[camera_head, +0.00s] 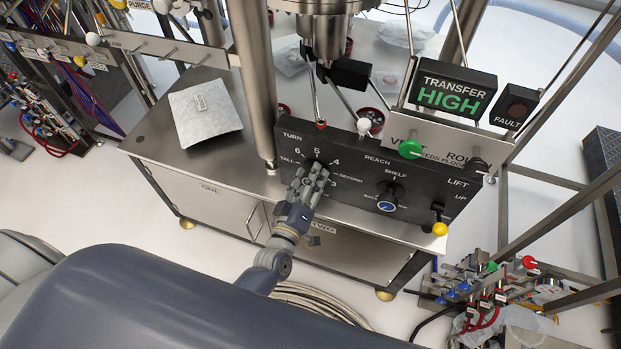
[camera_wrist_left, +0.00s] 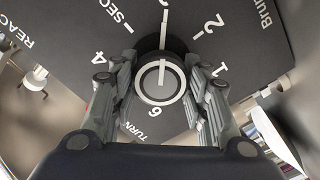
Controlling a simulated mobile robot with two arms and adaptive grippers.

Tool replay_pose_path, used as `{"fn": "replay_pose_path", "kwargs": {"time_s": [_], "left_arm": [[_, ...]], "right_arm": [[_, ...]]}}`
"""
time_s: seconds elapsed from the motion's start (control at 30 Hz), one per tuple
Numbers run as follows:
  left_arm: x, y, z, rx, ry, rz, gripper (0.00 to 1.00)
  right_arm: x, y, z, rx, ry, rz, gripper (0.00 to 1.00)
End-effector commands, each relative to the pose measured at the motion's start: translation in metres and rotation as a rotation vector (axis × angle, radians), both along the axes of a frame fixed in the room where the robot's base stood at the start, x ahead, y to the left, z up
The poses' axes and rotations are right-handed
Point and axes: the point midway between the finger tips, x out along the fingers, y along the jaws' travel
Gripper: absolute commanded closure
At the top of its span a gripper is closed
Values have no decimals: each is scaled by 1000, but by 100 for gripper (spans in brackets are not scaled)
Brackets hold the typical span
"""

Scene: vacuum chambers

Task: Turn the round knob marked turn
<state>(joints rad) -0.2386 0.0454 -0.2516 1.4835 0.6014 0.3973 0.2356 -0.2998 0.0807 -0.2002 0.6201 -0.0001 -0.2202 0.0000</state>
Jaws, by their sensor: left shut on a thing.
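The round knob marked turn is on the dark control panel (camera_head: 352,178), under the label TURN and ringed by numbers. In the head view my left gripper (camera_head: 313,172) covers most of it. In the left wrist view the knob (camera_wrist_left: 160,80) is black with a white ring and a white pointer line. My left gripper (camera_wrist_left: 160,92) has one finger on each side of the knob and is shut on it. In the wrist view the pointer line lies along the direction of a white mark at the top, near the number 3. My right gripper is not in view.
A REACH/SHELF knob (camera_head: 387,197) with a blue-ringed cap and a LIFT lever with a yellow ball (camera_head: 440,229) sit to the right on the panel. A sign (camera_head: 452,90) reads TRANSFER HIGH. A metal column (camera_head: 254,80) stands left of the panel.

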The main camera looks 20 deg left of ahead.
Motion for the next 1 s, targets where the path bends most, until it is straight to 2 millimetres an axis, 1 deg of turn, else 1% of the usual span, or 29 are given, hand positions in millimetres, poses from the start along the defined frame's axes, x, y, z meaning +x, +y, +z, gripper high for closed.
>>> {"fn": "replay_pose_path", "kwargs": {"time_s": [0.3, 0.6, 0.8, 1.0], "left_arm": [[0, 1, -3, -301, 10, -1, 82], [0, 1, -4, -549, 19, 0, 82], [0, 2, -4, -663, 23, 0, 82], [0, 2, -4, -729, 25, 0, 82]], "right_arm": [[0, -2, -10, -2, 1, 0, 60], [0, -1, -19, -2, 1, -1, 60], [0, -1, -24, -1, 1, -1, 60], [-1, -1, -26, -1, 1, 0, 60]]}}
